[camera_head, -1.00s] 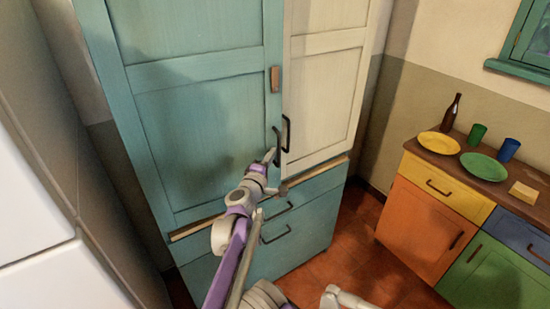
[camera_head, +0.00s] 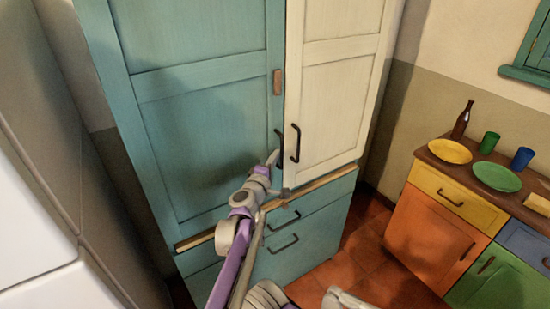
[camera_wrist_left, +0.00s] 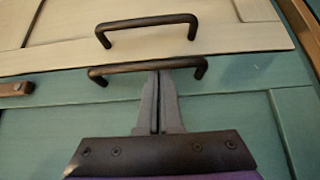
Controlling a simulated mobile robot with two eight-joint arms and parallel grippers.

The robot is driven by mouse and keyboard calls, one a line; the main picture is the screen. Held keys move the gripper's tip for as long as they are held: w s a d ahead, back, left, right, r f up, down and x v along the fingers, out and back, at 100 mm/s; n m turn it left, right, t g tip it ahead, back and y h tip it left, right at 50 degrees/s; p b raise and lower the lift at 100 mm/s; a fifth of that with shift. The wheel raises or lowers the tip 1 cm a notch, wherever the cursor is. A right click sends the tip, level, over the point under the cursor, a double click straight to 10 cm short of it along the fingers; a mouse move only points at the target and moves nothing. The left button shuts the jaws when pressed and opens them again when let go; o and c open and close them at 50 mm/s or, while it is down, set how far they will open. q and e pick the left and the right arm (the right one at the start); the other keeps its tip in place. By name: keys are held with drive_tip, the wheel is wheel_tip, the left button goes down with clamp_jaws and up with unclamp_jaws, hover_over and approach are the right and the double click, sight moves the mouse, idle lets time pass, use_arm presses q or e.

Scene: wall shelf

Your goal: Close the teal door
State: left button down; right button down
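The teal door (camera_head: 205,125) is the left upper door of a tall cabinet. It looks flush or nearly flush with the cream door (camera_head: 330,90) beside it. The teal door's dark handle (camera_head: 279,146) stands near the seam; it also shows in the left wrist view (camera_wrist_left: 140,68). My left gripper (camera_head: 272,158) is at the teal door's edge by this handle. In the left wrist view its fingers (camera_wrist_left: 158,76) are together, with the tips at the handle bar, not clasped around it. Whether they touch the door is hidden.
The cream door has its own dark handle (camera_head: 296,143). A brown latch block (camera_head: 277,82) sits on the teal door's edge. Teal drawers (camera_head: 310,235) lie below a wooden ledge. A low counter (camera_head: 430,155) with plates, cups and a bottle stands right, beyond open floor (camera_head: 350,255).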

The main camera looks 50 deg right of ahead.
use_arm(q)
drive_tip(key=shift+w+a, duration=0.2)
drive_tip(key=b+v, duration=0.1)
drive_tip(key=v, duration=0.9)
drive_tip(key=shift+s+a+b, duration=0.2)
drive_tip(key=shift+s+b, duration=0.15)
drive_tip(key=shift+s, duration=0.05)
drive_tip(key=a+f+m+y, duration=0.1)
drive_tip(key=a+m+y, duration=0.4)
drive_tip(key=a, duration=2.3)
drive_tip(key=s+a+f+y, duration=0.4)
drive_tip(key=s+a, duration=0.2)
drive_tip(key=a, duration=0.5)
drive_tip(key=s+a+f+g+y, duration=0.1)
drive_tip(key=s+a+f+y, duration=0.2)
drive_tip(key=a, duration=0.8)
drive_tip(key=s+a+f+y, duration=0.4)
drive_tip(key=s+a+f, duration=0.3)
drive_tip(key=a, duration=0.5)
drive_tip(key=shift+s+f+g+y, duration=0.2)
drive_tip(key=shift+s+g+y, duration=0.1)
drive_tip(key=shift+s, duration=0.5)
